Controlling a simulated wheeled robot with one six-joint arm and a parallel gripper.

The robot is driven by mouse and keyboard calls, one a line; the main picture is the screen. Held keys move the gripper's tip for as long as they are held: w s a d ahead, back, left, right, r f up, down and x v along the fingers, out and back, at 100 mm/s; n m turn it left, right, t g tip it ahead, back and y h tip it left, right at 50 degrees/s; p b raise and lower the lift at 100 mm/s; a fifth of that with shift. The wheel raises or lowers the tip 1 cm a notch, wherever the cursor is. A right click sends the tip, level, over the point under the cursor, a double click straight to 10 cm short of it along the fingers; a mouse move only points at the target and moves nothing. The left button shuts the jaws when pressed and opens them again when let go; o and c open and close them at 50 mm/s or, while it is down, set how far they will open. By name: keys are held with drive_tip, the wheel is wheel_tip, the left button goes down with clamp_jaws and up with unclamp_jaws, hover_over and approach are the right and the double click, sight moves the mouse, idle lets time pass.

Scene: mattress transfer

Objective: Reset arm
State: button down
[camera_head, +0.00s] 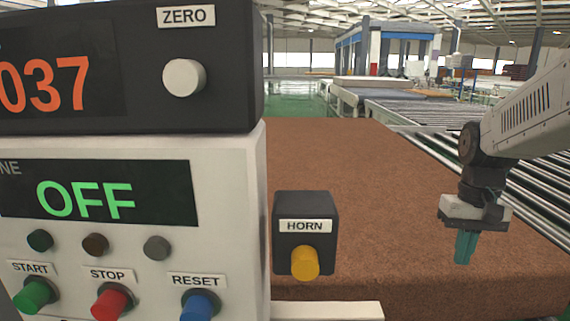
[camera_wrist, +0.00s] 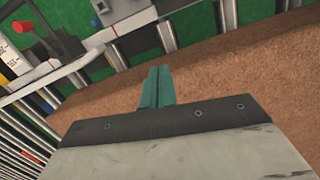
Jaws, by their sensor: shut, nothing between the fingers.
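My gripper (camera_head: 464,248) hangs from my arm at the right in the head view, fingers pointing down over the brown mattress (camera_head: 345,160). Its teal fingers are together with nothing between them. In the wrist view the closed fingers (camera_wrist: 157,87) show in the middle, with the mattress (camera_wrist: 230,85) behind them. I cannot tell how far above the mattress they are. The gripper is well to the right of the control panel (camera_head: 235,225) and the horn box (camera_head: 287,208), touching neither.
The panel has green START (camera_head: 36,295), red STOP (camera_head: 111,303) and blue RESET (camera_head: 200,305) buttons; its display (camera_head: 85,200) reads OFF. A black box with a ZERO knob (camera_head: 184,78) sits above, showing 037. The HORN button (camera_head: 305,263) is yellow. Roller conveyors (camera_head: 440,115) run behind and to the right.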

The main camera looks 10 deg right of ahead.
drive_tip(key=s+a+r+n+t, duration=0.2)
drive_tip(key=s+a+r+n, duration=0.1)
drive_tip(key=s+a, duration=0.8)
drive_tip(key=shift+s+a+n+h, duration=0.3)
drive_tip(key=shift+s+a+n, duration=0.1)
drive_tip(key=shift+a, duration=1.75)
